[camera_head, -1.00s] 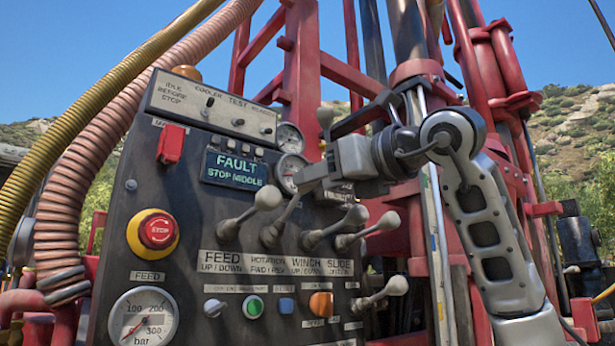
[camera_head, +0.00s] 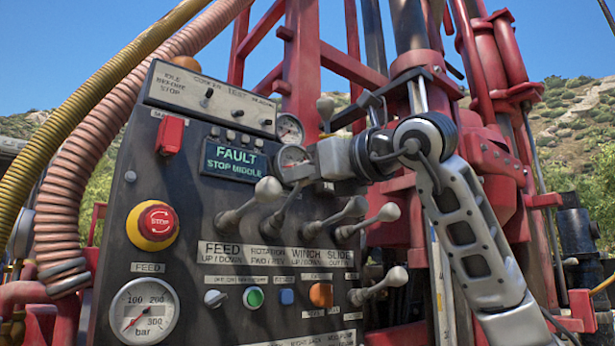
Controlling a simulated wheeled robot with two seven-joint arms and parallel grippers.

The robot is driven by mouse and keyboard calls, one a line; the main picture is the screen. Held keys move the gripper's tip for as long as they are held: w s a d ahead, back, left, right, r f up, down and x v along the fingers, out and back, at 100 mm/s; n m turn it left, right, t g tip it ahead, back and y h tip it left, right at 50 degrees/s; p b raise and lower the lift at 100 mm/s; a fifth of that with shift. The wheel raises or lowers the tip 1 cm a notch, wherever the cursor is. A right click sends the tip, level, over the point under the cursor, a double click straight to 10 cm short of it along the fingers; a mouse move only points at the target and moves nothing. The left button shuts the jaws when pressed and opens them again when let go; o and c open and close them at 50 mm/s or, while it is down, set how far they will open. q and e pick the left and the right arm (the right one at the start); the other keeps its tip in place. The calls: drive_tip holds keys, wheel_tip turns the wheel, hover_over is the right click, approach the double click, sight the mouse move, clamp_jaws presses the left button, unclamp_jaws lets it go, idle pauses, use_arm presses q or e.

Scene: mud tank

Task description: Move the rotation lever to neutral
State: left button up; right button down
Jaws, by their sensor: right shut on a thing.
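The rotation lever (camera_head: 283,211) rises from the panel above the ROTATION FWD / REV label and slants up to the right. The winch lever (camera_head: 354,207) and slide lever (camera_head: 387,212) are to the right. My left gripper is not in view.
The dark control panel (camera_head: 200,225) has a screen (camera_head: 236,162) reading FAULT STOP MIDDLE, a red stop button (camera_head: 157,223) and gauges. Another lever (camera_head: 370,288) sticks out at lower right. Thick hoses (camera_head: 85,190) run at left; the red mast (camera_head: 302,60) stands behind.

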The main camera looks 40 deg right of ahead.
use_arm(q)
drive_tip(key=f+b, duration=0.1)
drive_tip(key=b, duration=0.1)
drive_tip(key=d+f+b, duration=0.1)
drive_tip(key=b, duration=0.2)
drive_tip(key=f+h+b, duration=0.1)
drive_tip(key=b, duration=0.2)
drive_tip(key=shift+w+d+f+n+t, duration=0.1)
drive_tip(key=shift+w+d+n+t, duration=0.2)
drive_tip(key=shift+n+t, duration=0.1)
use_arm(e)
drive_tip(key=f+t, duration=0.1)
drive_tip(key=s+f+t, duration=0.1)
drive_tip(key=f, duration=0.1)
drive_tip(key=f+t, duration=0.1)
drive_tip(key=shift+s+a+f+n, duration=0.15)
drive_tip(key=shift+s+f+n, duration=0.15)
drive_tip(key=shift+s+f, duration=0.1)
drive_tip(key=c, duration=1.1)
unclamp_jaws()
drive_tip(key=shift+c, duration=0.2)
drive_tip(key=shift+r, duration=0.1)
drive_tip(key=shift+s+t, duration=0.1)
drive_tip(key=shift+t, duration=0.2)
